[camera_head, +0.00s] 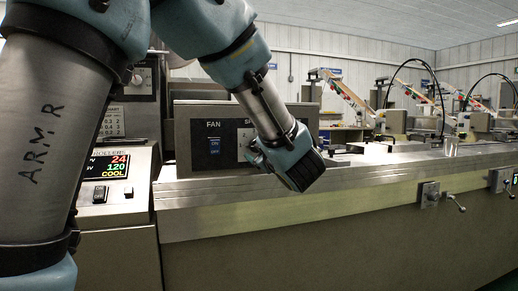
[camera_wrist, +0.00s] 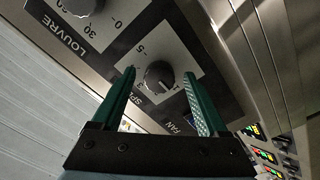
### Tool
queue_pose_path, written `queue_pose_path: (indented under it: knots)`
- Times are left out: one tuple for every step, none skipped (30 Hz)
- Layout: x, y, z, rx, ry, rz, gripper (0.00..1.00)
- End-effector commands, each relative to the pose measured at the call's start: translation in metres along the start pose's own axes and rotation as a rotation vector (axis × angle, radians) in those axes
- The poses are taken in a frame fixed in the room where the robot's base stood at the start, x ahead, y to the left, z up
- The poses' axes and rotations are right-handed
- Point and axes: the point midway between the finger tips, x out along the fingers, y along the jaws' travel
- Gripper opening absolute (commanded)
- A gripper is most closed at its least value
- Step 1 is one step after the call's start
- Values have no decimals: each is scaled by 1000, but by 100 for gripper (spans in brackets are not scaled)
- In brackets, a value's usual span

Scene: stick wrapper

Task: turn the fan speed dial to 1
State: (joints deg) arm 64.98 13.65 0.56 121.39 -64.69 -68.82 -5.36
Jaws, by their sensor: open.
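The fan speed dial (camera_wrist: 159,76) is a dark round knob on a pale plate in the wrist view. Digits 1, 3 and 5 are printed around it; its exact setting is hard to read. My gripper (camera_wrist: 160,72) is open, with one green finger on each side of the dial in the picture. I cannot tell whether either finger touches it. In the head view my gripper (camera_head: 308,176) is in front of the grey control panel (camera_head: 187,135), and my arm hides the dial.
A louvre dial (camera_wrist: 78,5) is at the upper left in the wrist view. A console with a lit display (camera_head: 106,165) stands further left. The metal machine bench (camera_head: 350,180) extends right.

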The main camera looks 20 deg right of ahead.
Motion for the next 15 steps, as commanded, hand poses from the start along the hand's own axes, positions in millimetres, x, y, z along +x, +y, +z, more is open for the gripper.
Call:
queue_pose_path:
  knots:
    - [-3,0,0,0,-1,1,77]
    - [-5,0,1,0,-2,1,77]
    - [-10,0,1,0,-2,2,77]
    - [-13,0,1,0,-3,2,77]
    - [-18,0,1,0,-2,2,77]
    - [-26,0,1,-1,-3,2,77]
    - [-32,0,1,-1,-4,3,77]
    - [-38,1,1,-2,-4,4,77]
    - [-46,0,1,-2,-3,3,77]
    - [-52,0,2,-1,-4,3,77]
    - [-59,0,1,-1,-3,4,77]
    - [-66,0,1,-1,-4,3,77]
    - [-72,0,1,-1,-3,3,77]
    - [-77,0,1,0,-3,3,77]
    - [-84,0,1,1,-4,3,77]
